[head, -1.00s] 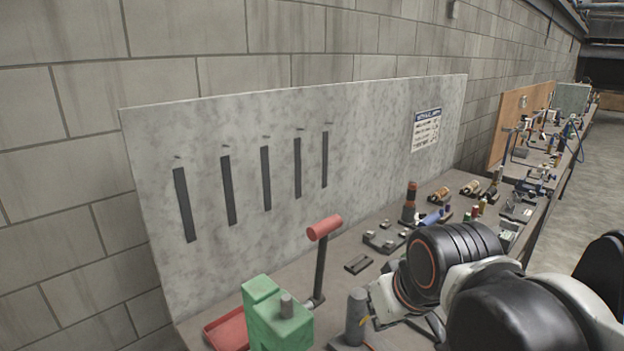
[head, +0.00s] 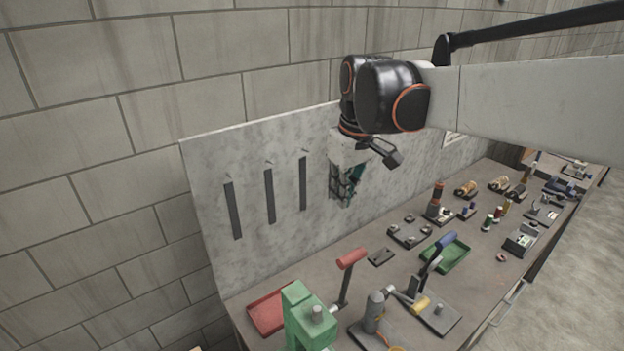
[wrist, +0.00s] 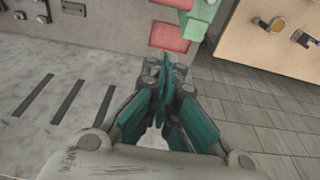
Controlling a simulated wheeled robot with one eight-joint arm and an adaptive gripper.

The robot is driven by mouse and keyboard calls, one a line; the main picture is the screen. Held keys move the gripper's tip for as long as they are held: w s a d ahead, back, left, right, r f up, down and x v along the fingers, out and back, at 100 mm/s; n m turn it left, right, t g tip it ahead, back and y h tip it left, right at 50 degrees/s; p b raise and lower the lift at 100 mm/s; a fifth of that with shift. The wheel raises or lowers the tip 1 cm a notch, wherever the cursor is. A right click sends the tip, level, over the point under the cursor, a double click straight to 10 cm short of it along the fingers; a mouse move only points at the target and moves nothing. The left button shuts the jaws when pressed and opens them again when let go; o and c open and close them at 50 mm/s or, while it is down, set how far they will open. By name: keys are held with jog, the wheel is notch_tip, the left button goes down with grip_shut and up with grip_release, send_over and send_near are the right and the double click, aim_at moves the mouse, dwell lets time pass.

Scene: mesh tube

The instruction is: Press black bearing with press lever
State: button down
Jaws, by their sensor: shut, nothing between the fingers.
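The green press (head: 305,318) stands at the front of the bench. Its lever (head: 345,288) rises beside it, tilted, with a red handle (head: 352,258) on top. My gripper (head: 345,198) hangs in front of the slotted board, above and behind the red handle and apart from it. In the wrist view, the fingers of my gripper (wrist: 167,75) are together and empty. Beyond them are part of the green press (wrist: 203,14) and a red part (wrist: 170,37); I cannot tell whether this is handle or tray. I cannot make out the black bearing.
A red tray (head: 268,313) lies left of the green press. A grey tool (head: 374,308) and a blue-handled tool (head: 440,247) by a green tray (head: 452,257) stand to its right. Several small parts fill the bench farther right. The slotted board (head: 215,180) stands behind.

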jog(key=shift+w+a+r, duration=0.2)
jog(key=shift+w, duration=0.05)
jog(key=shift+f, duration=0.1)
notch_tip(320, 180, down, 11)
jog(key=s+d+p, duration=0.1)
jog(key=shift+s+f+p, duration=0.15)
jog(key=shift+s+p, duration=0.15)
jog(key=shift+p, duration=0.05)
dwell(0.4)
jog(key=shift+s+d, duration=0.15)
